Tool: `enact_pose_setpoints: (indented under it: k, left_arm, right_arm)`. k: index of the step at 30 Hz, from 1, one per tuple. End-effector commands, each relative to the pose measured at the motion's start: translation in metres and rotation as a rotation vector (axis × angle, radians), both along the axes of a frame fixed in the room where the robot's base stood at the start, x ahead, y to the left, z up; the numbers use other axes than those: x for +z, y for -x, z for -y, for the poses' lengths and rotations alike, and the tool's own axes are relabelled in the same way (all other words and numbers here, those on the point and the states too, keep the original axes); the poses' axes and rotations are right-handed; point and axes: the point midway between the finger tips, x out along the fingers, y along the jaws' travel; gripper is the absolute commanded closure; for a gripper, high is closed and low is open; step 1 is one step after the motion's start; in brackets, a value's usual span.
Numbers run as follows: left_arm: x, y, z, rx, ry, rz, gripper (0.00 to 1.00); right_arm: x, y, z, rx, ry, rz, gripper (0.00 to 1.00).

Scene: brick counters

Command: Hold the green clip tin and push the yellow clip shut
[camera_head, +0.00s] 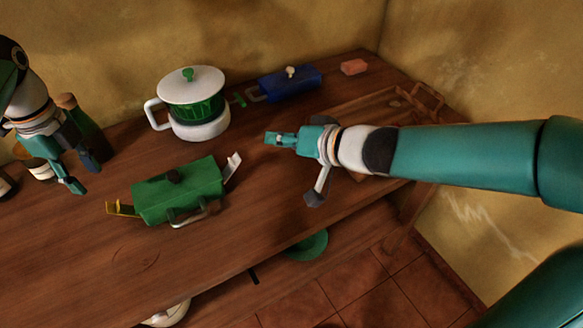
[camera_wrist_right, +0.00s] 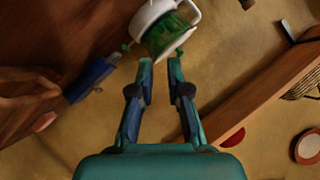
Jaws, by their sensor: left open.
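The green clip tin (camera_head: 180,192) stands on the wooden counter in the head view, with a dark knob on top and a metal handle at its front. The yellow clip (camera_head: 122,209) sticks out from its left end, swung away from the body. A pale clip (camera_head: 233,166) sticks up and outward at its right end. My left gripper (camera_head: 86,178) is open and empty, to the left of the tin and apart from it. My right gripper (camera_head: 273,139) is apart from the tin, up and to its right. A gap shows between its fingertips in the right wrist view (camera_wrist_right: 160,68), with nothing held.
A white and green pot (camera_head: 196,118) stands behind the tin. A blue tin (camera_head: 290,85) and a reddish block (camera_head: 354,67) lie farther back. Bottles and a cup (camera_head: 42,172) stand at the left, near my left arm. The counter in front of the tin is clear.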

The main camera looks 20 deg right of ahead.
Motion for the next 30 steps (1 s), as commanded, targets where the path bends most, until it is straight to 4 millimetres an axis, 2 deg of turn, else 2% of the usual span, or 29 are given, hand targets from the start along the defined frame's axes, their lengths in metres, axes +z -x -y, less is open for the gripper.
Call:
enact_pose_setpoints:
  k: [6,13,20,30]
  left_arm:
    - [0.0,0.0,0.0,0.0,0.0,0.0,0.58]
    - [0.0,0.0,0.0,0.0,0.0,0.0,0.58]
    - [0.0,0.0,0.0,0.0,0.0,0.0,0.58]
    - [0.0,0.0,0.0,0.0,0.0,0.0,0.58]
  right_arm:
    - [-0.023,0.032,-0.001,0.073,-0.033,-0.094,0.84]
    - [-0.037,0.048,-0.003,0.107,-0.047,-0.157,0.84]
    - [-0.046,0.038,-0.013,0.113,-0.05,-0.163,0.84]
    - [-0.074,0.004,-0.041,0.113,-0.048,-0.165,0.84]
